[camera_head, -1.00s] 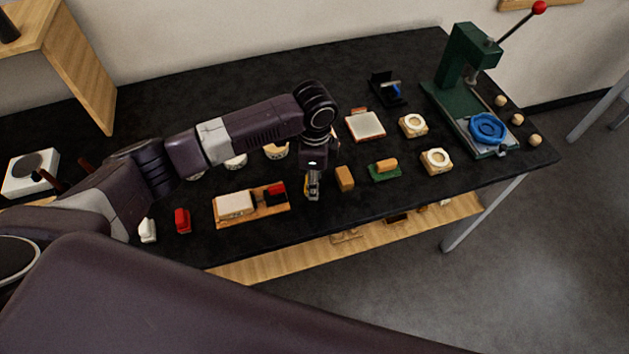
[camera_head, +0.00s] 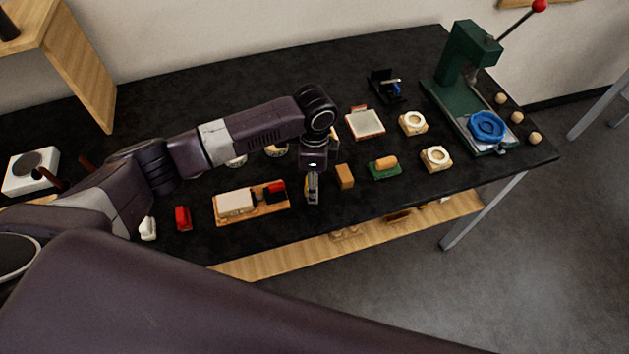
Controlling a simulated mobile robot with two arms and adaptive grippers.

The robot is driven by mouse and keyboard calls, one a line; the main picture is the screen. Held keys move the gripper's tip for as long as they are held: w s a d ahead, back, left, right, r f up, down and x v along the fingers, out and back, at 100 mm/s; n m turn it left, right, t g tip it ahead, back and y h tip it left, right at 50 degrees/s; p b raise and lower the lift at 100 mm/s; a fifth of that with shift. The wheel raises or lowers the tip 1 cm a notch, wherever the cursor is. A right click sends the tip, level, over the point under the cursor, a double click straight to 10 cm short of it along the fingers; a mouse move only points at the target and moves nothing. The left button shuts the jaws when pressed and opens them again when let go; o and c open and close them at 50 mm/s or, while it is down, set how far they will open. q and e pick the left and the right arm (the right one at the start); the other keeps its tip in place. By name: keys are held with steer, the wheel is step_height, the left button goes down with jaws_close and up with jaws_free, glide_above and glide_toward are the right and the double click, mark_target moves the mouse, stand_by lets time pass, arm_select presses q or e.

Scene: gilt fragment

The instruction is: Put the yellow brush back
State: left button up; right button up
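My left gripper (camera_head: 312,190) points down over the front part of the black table, just right of a wooden board. It is small and dark here, and I cannot tell whether its fingers are open or shut. I cannot clearly make out the yellow brush; a trace of yellow shows at the gripper, but its shape is hidden. A white brush-like piece (camera_head: 147,228) and a red one (camera_head: 182,218) stand at the front left of the table. My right gripper is not in view.
The wooden board (camera_head: 235,217) holds a pale block and a red-and-black piece. An orange-brown block (camera_head: 345,176) stands close right of the gripper. A green tray (camera_head: 384,173) bears an orange piece. A green press (camera_head: 459,75) stands at the right. The table's front edge is near.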

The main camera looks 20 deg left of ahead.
arm_select(q)
step_height(320, 180, up, 11)
steer(key=shift+w+f+b, duration=0.1)
steer(key=shift+f+b, duration=0.1)
steer(key=shift+b, duration=0.8)
steer(key=shift+r, duration=0.75)
